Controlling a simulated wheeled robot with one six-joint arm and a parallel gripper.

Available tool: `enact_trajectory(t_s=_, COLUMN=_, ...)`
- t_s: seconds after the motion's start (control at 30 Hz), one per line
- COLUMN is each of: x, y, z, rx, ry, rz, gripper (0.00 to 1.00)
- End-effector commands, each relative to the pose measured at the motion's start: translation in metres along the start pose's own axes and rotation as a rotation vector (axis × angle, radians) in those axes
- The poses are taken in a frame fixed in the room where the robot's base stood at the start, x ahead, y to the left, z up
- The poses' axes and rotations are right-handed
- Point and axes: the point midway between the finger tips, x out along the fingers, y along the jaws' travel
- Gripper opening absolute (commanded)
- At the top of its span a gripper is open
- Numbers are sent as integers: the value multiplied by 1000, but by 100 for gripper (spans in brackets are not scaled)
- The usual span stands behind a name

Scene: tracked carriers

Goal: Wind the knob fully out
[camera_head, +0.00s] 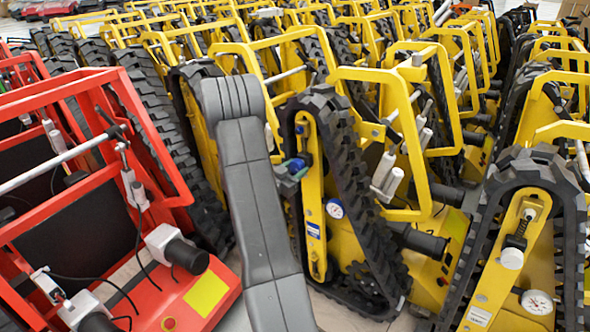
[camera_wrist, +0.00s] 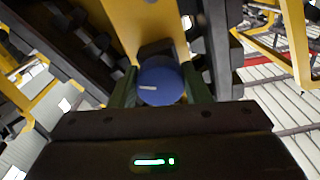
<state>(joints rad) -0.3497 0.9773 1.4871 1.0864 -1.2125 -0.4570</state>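The round blue knob (camera_wrist: 160,82) with a white pointer mark sits on the yellow arm of a tracked carrier, in the upper middle of the wrist view. My gripper (camera_wrist: 160,92) has one dark green finger on each side of it, both seemingly against its rim. The pointer mark lies nearly level, towards the left of the knob face. In the head view the knob (camera_head: 296,164) shows small and blue at the inner side of the black track, with my gripper (camera_head: 291,172) at it, partly hidden by my grey arm.
The yellow carrier's black track (camera_head: 352,200) rises close to the right of my gripper. A white gauge (camera_head: 334,209) sits below the knob. A red carrier (camera_head: 95,210) stands at left. Rows of yellow carriers fill the back, leaving little free room.

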Motion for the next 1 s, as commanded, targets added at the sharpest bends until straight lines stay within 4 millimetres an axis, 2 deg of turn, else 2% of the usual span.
enact_trajectory(t_s=0.03, x=0, y=0, z=0, rx=0, ry=0, rz=1, gripper=31)
enact_trajectory(t_s=0.1, x=0, y=0, z=0, rx=0, ry=0, rz=1, gripper=20)
enact_trajectory(t_s=0.27, x=0, y=0, z=-2, rx=-29, ry=0, rz=1, gripper=20)
enact_trajectory(t_s=0.6, x=0, y=1, z=-2, rx=-261, ry=0, rz=1, gripper=20)
enact_trajectory(t_s=0.93, x=0, y=1, z=0, rx=-276, ry=1, rz=1, gripper=20)
enact_trajectory(t_s=0.97, x=0, y=1, z=0, rx=-276, ry=1, rz=1, gripper=49)
enact_trajectory(t_s=1.0, x=0, y=1, z=0, rx=-276, ry=1, rz=1, gripper=56)
